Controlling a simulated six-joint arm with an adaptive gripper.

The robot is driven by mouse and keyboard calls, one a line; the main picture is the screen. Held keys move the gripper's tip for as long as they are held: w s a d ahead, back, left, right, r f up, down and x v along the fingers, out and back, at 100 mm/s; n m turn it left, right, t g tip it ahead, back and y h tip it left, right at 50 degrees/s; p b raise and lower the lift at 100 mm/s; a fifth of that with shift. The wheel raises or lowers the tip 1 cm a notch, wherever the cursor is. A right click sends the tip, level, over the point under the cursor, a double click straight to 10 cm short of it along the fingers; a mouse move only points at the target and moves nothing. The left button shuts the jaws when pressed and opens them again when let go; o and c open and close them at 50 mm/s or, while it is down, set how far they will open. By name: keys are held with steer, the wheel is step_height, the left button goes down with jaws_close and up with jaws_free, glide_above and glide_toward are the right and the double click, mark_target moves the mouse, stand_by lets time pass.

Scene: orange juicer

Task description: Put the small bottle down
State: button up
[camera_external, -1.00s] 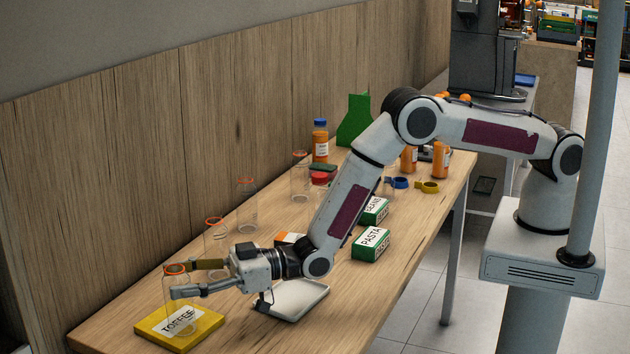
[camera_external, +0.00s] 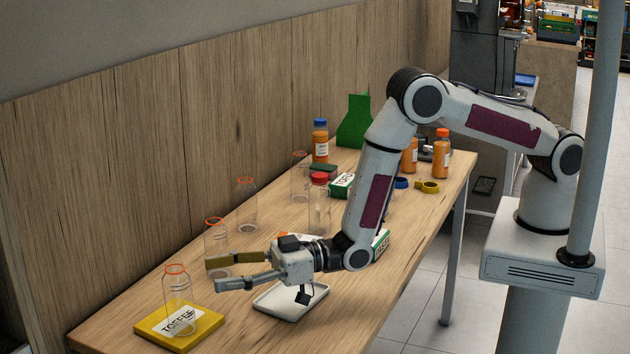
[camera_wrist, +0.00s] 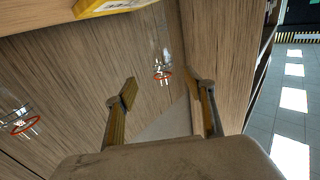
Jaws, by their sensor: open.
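A small clear bottle with an orange rim (camera_external: 177,290) stands upright on the yellow TOFFEE box (camera_external: 152,331) at the near left end of the table. My gripper (camera_external: 214,274) is open and empty, to the right of this bottle and apart from it. In the wrist view my gripper (camera_wrist: 164,85) shows its two fingers spread with nothing held between them. A clear bottle with an orange rim (camera_wrist: 162,70) shows beyond the fingertips there; I cannot tell which bottle it is. The yellow box edge (camera_wrist: 115,5) shows at the top.
Another clear bottle (camera_external: 216,238) stands behind my fingers, partly hidden by them. More clear bottles (camera_external: 246,205) line the wall side. A white tray (camera_external: 275,307) lies below my gripper. A red-capped jar (camera_external: 319,205) and orange juice bottles (camera_external: 442,155) stand farther back.

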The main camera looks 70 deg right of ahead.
steer(key=shift+v, duration=1.4)
steer(key=shift+w, duration=0.1)
steer(key=w+d+r+m+h, duration=0.2)
steer(key=w+d+r+h, duration=0.35)
steer(key=d+r, duration=0.65)
steer(key=s+d+r+m+g+h, duration=0.15)
steer(key=d+r, duration=0.25)
steer(key=d, duration=0.4)
steer(key=s+d+r+m+h, duration=0.1)
steer(key=s+d+r+h, duration=0.15)
steer(key=d+r, duration=0.4)
steer(key=s+d+r+m+g+h, duration=0.2)
steer(key=s+d+g, duration=0.1)
steer(key=s+d, duration=1.15)
steer(key=s+d+m+g, duration=0.1)
steer(key=s+d, duration=0.2)
steer(key=s, duration=0.7)
steer(key=s+d+f+m+g+h, duration=0.1)
steer(key=s+d, duration=0.3)
steer(key=s, duration=0.5)
steer(key=shift+s+f+g, duration=0.35)
